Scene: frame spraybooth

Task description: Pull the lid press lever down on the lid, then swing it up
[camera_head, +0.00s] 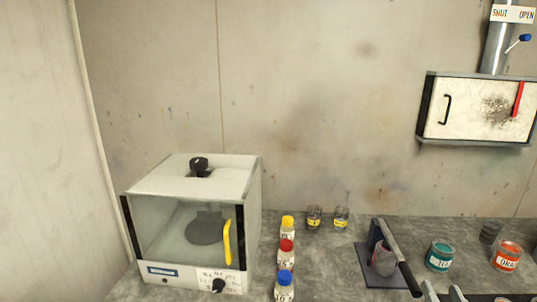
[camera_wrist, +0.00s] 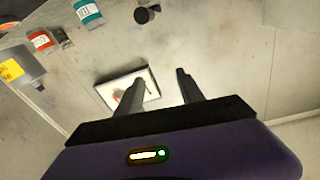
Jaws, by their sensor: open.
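The lid press (camera_head: 366,268) stands on the counter at the lower right of the head view. Its long dark lever (camera_head: 400,262) slopes from the top of the upright down toward the front right. A can (camera_head: 383,258) with a greyish side sits at the press, partly hidden by the lever. In the wrist view my gripper (camera_wrist: 159,78) is open, with nothing between its two grey fingers. I cannot make out the press for certain in the wrist view. Two pale tips at the bottom edge of the head view, right of the lever's end, may be my fingers.
Right of the press stand a teal can (camera_head: 440,255), a dark can (camera_head: 490,233) and an orange can (camera_head: 507,255). Bottles with yellow, red (camera_head: 286,253) and blue caps stand left of it, beside a glass-fronted cabinet (camera_head: 190,225). A wall box (camera_head: 475,108) hangs above.

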